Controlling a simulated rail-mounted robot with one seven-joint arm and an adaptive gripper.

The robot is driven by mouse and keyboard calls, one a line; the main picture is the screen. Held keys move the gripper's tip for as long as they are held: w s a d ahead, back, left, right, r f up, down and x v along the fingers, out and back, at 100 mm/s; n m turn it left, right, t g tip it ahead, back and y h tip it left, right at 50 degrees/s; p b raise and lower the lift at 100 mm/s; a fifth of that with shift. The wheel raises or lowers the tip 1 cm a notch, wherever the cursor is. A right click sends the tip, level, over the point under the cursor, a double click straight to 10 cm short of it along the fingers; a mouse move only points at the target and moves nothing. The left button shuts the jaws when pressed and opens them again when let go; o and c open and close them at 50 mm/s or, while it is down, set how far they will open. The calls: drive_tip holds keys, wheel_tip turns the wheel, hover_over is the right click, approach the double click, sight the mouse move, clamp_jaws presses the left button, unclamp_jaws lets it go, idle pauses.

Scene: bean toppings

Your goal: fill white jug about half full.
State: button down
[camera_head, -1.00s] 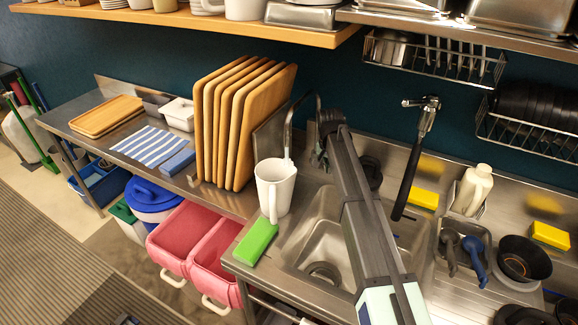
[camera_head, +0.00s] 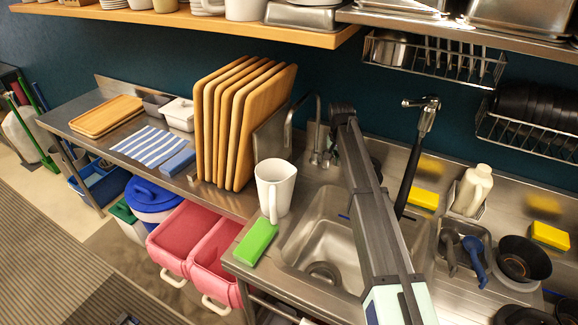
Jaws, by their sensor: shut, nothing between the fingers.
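The white jug (camera_head: 274,190) stands upright at the left rim of the steel sink (camera_head: 325,228), its handle toward the front. The curved tap spout (camera_head: 289,125) ends just above the jug's right side. The jug's inside is too small to tell any water level, and I cannot make out a stream. The tap's base and lever (camera_head: 319,152) stand behind the sink. My gripper (camera_head: 337,145) is just right of the tap lever, shut and empty, partly hidden by my own arm. I cannot see a clear gap or contact between it and the lever.
A green sponge (camera_head: 257,240) lies in front of the jug. Upright wooden boards (camera_head: 240,125) stand to its left. A black-handled spray tap (camera_head: 413,160), a yellow sponge (camera_head: 423,198) and a white bottle (camera_head: 472,190) are on the right. The sink's left part is clear.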

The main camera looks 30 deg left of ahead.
wheel_tip(320, 180, up, 6)
drive_tip(key=s+p, duration=0.2)
drive_tip(key=shift+f, duration=0.15)
drive_tip(key=shift+s, duration=0.1)
